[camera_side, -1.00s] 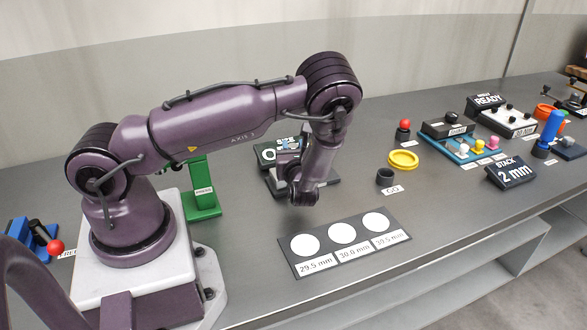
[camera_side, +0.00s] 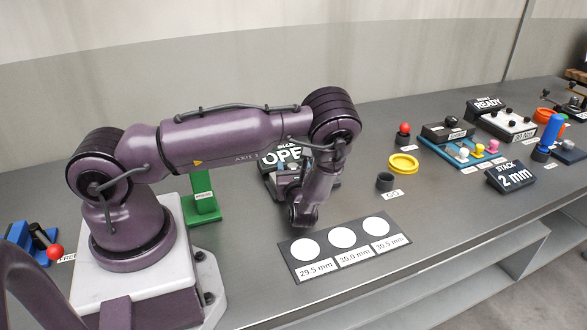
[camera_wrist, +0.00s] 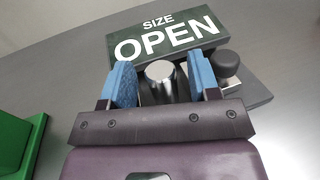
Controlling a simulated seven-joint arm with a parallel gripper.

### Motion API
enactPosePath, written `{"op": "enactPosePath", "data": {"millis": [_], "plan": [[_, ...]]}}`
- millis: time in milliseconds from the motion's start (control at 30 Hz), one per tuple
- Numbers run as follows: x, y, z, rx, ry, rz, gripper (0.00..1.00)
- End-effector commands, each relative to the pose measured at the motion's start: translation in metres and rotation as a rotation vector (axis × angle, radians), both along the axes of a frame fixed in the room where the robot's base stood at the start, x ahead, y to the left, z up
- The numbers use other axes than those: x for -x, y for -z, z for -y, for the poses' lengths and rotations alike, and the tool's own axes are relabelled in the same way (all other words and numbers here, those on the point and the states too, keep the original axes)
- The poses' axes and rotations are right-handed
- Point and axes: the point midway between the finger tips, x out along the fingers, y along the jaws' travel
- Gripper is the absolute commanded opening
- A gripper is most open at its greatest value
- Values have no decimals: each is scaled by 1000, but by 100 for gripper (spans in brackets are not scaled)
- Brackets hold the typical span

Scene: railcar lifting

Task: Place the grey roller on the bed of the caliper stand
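The grey roller (camera_wrist: 160,74) is a shiny metal cylinder with its pale end face towards the wrist camera. It sits between the two blue pads of my gripper (camera_wrist: 162,82), with a dark gap showing on each side, so my gripper is open around or just above it. The caliper stand (camera_wrist: 256,94) shows as a dark base with a black knob, behind and to the right of the pads. The roller appears over the stand, but its contact with the bed is hidden. In the side view my wrist hides most of the stand (camera_side: 272,188) and the roller cannot be made out.
A sign reading SIZE OPEN (camera_wrist: 168,36) stands behind the stand. A green post (camera_side: 203,205) is to the left. A mat with three white discs (camera_side: 345,249) lies at front right.

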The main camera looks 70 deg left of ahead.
Motion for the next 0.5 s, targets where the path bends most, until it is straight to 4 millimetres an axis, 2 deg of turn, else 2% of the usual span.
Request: {"op": "enactPosePath", "data": {"millis": [233, 367, 500], "plan": [[0, -4, 1, 1, 0, 2, 56], [4, -3, 20, 2, 4, -1, 56], [12, -3, 49, 2, 6, -1, 56]]}}
